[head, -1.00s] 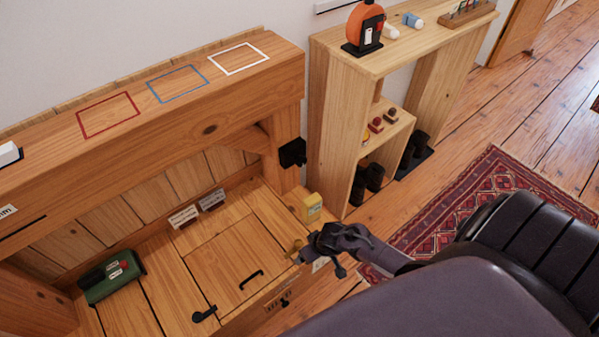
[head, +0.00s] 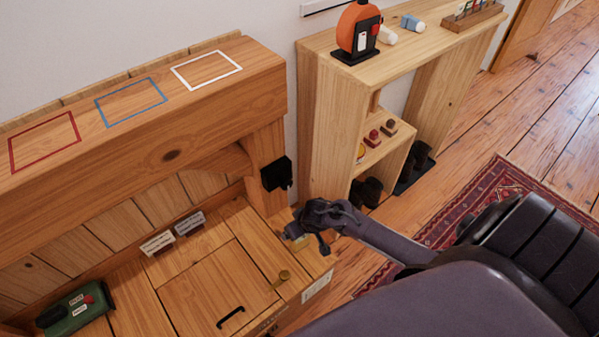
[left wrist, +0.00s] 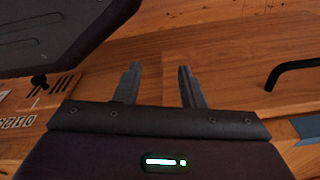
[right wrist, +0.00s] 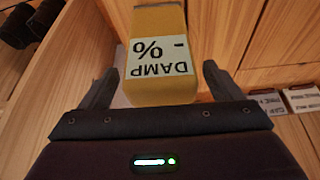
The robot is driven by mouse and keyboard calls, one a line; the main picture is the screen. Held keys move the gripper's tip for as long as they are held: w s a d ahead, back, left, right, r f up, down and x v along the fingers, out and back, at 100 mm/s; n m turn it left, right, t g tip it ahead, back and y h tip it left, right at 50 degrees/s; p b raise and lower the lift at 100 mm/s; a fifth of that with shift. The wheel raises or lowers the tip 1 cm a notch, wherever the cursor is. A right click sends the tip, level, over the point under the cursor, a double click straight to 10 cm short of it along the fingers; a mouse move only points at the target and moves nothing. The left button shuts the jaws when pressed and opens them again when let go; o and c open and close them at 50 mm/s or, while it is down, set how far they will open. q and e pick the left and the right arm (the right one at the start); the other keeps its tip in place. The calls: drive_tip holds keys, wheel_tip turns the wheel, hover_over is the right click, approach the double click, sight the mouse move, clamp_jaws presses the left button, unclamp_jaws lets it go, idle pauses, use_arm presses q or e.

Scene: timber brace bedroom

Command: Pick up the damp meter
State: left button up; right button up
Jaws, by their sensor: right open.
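The damp meter (right wrist: 160,48) is a yellow block with a pale label reading "DAMP %". In the right wrist view it stands between the two fingers of my right gripper (right wrist: 155,85), which are apart with gaps beside it. In the head view my right gripper (head: 293,231) is over the meter at the right end of the wooden bench and hides most of it; a yellow part (head: 302,244) shows below. My left gripper (left wrist: 157,80) is open and empty over wood in the left wrist view; the head view does not show it.
A brass knob (head: 284,276) and a black handle (head: 231,317) are on the bench top. Two small signs (head: 158,242) (head: 189,223) stand at its back. A green box (head: 75,309) is at left. A black bracket (head: 277,174) and wooden shelf unit (head: 325,120) are close by.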

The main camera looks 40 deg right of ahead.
drive_tip(key=c, duration=1)
drive_tip(key=shift+r, duration=0.1)
drive_tip(key=shift+c, duration=0.3)
drive_tip(key=shift+r, duration=0.1)
